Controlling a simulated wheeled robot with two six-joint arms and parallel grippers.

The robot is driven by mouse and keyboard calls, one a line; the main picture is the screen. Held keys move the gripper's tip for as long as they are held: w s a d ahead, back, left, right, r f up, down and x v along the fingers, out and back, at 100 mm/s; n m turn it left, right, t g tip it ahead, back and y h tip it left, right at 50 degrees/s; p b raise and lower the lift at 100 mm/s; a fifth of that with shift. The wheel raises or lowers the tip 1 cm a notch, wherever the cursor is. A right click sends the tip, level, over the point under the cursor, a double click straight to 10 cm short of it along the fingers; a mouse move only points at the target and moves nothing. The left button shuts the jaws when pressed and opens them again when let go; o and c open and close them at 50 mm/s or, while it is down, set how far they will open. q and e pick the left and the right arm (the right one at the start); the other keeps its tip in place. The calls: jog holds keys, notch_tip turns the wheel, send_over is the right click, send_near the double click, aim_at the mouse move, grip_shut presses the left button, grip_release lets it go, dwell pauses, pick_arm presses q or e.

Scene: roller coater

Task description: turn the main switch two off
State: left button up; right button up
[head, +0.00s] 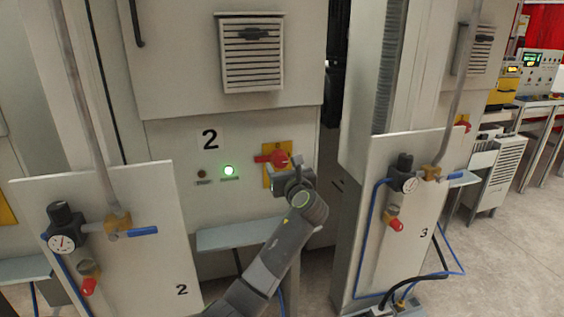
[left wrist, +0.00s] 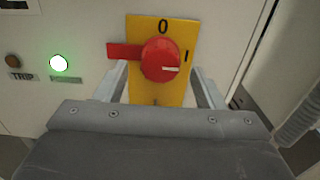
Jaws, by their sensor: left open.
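Main switch two is a red rotary knob (head: 279,159) on a yellow plate, on the cabinet panel marked 2. In the left wrist view the knob (left wrist: 160,60) has a white mark pointing right, toward the "I"; the "0" is at the top of the plate (left wrist: 164,96). A red tab (left wrist: 122,51) sticks out left of the knob. My left gripper (head: 290,178) is just in front of and below the knob, partly covering the plate. Its fingers are apart, one on each side of the lower plate; I cannot tell whether they touch anything. My right gripper is out of view.
A lit green lamp (head: 229,171) and a dark lamp (head: 202,173) sit left of the switch. A grey ledge (head: 236,234) juts out below. Panels with gauges marked 2 (head: 150,230) and 3 (head: 405,215) stand at left and right. Another red switch (head: 463,122) is farther right.

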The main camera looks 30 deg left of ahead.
pick_arm(q)
jog(key=shift+x, duration=1.05)
jog(key=shift+c, duration=0.3)
jog(key=c, duration=0.9)
